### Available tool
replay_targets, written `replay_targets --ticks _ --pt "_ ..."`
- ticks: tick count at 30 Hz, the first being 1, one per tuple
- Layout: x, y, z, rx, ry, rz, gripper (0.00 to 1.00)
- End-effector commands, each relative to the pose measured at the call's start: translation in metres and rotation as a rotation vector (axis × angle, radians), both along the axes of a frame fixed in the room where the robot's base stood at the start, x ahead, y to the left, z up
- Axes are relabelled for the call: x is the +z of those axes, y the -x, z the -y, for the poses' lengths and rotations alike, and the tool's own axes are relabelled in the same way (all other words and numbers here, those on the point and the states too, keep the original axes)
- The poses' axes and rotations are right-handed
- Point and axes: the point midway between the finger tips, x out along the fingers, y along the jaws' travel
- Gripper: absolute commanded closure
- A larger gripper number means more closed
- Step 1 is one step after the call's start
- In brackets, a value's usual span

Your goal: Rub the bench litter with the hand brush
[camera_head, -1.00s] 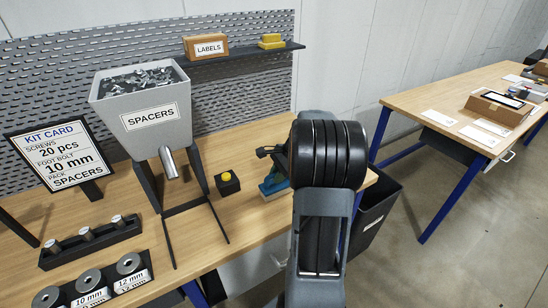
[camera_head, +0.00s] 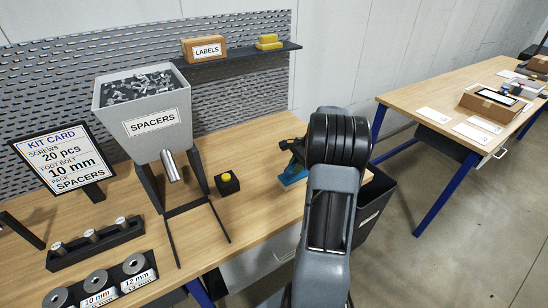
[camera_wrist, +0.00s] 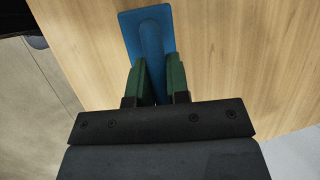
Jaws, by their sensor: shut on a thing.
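The hand brush (camera_wrist: 148,28) is blue, with a flat plate and a rounded handle. In the wrist view my gripper (camera_wrist: 158,70) has its two green fingers shut on the handle, one on each side. In the head view the brush (camera_head: 293,177) is low over the right end of the wooden bench (camera_head: 258,150), partly hidden by my arm. I cannot tell whether it touches the top. I cannot make out any litter on the bench in either view.
A grey spacers hopper (camera_head: 143,115) on black legs stands left of the brush, with a yellow-buttoned black box (camera_head: 227,183) between them. A dark bin (camera_head: 375,205) stands beyond the bench's right end. A shelf (camera_head: 240,53) hangs behind. A second table (camera_head: 430,100) is at right.

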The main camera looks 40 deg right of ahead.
Motion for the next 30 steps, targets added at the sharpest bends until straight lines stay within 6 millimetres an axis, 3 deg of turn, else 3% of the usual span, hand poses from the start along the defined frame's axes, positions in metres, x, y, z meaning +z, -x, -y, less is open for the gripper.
replay_targets --ticks 4,30 --pt "0.001 -0.002 0.009 0.01 -0.001 -0.001 1.0" --pt "-0.001 0.0 -0.065 -0.004 -0.001 -0.001 1.0"
